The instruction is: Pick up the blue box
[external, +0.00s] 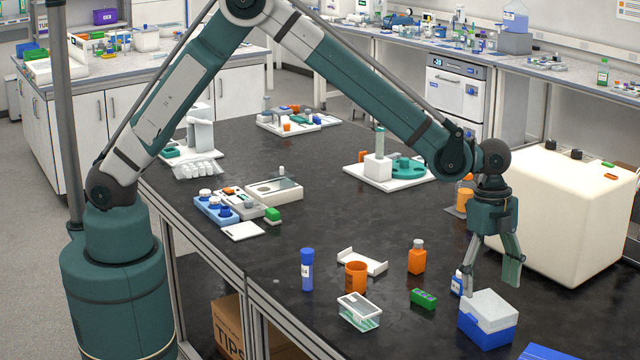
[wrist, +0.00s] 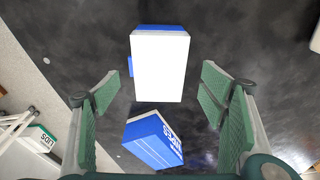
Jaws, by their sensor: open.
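A blue box with a white lid (external: 487,318) stands on the black bench at the lower right of the external view. Part of another blue object (external: 545,352) is cut off at the bottom edge. My gripper (external: 491,280) is open and empty, pointing down above and behind the white-lidded box. In the wrist view, a blue box with white lettering (wrist: 150,142) is low between the open fingers (wrist: 158,108). A white-topped thing with blue edges (wrist: 160,68) is just above it in the picture. I cannot tell for certain how these two match the external view.
A small blue-and-white bottle (external: 457,283) and a green block (external: 423,298) are left of the white-lidded box. An orange bottle (external: 417,258), orange cup (external: 355,277) and clear container (external: 359,312) stand farther left. A large cream tank (external: 565,215) is behind to the right.

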